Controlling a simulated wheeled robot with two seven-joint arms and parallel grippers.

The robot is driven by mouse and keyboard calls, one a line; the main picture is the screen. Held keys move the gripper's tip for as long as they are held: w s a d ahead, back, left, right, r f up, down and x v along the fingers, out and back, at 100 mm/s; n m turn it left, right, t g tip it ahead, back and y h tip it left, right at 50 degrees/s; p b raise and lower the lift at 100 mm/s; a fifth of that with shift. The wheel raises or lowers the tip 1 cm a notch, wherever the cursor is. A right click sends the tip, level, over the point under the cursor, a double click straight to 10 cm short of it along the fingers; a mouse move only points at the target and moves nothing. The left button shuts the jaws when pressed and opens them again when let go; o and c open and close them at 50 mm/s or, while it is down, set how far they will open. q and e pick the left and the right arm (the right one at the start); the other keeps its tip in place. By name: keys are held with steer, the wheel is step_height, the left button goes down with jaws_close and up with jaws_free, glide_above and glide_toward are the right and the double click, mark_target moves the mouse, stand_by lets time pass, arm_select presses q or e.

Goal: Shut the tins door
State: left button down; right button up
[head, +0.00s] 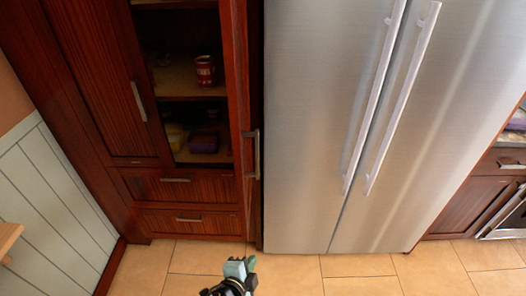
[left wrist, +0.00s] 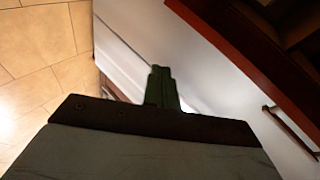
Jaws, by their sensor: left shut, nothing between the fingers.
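The tins door (head: 238,85) is the dark red wooden door at the right of the tall cabinet. It stands open, seen nearly edge-on beside the fridge, with its metal handle (head: 255,155) facing right. The open compartment shows a red tin (head: 205,71) on a shelf. My left gripper (head: 240,266) is low in the head view, in front of the cabinet and apart from the door. Its fingers are together and empty; they also show in the left wrist view (left wrist: 161,85). My right gripper is not in view.
A steel double-door fridge (head: 310,120) stands close to the right of the open door. The left cabinet door (head: 100,75) and two drawers (head: 175,181) below are shut. Tiled floor (head: 290,275) in front is clear. A wooden edge (head: 8,238) shows at far left.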

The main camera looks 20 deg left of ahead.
arm_select(q)
steer(key=w+d+r+m+t+p, duration=0.1)
steer(key=w+r+m+t, duration=0.15)
steer(key=r, duration=1.05)
steer(key=w+d+r+m+t+p, duration=0.15)
steer(key=r+t, duration=0.25)
steer(key=r, duration=0.8)
steer(key=w+a+p, duration=0.2)
steer(key=w+a, duration=0.1)
steer(key=w, duration=0.6)
steer(key=shift+w+a+r, duration=0.15)
steer(key=shift+w, duration=0.15)
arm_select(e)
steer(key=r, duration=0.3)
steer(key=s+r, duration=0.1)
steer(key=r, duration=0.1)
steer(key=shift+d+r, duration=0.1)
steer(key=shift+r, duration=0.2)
arm_select(q)
steer(key=shift+s+a+g, duration=0.1)
steer(key=shift+a+g, duration=0.1)
steer(key=shift+g, duration=0.05)
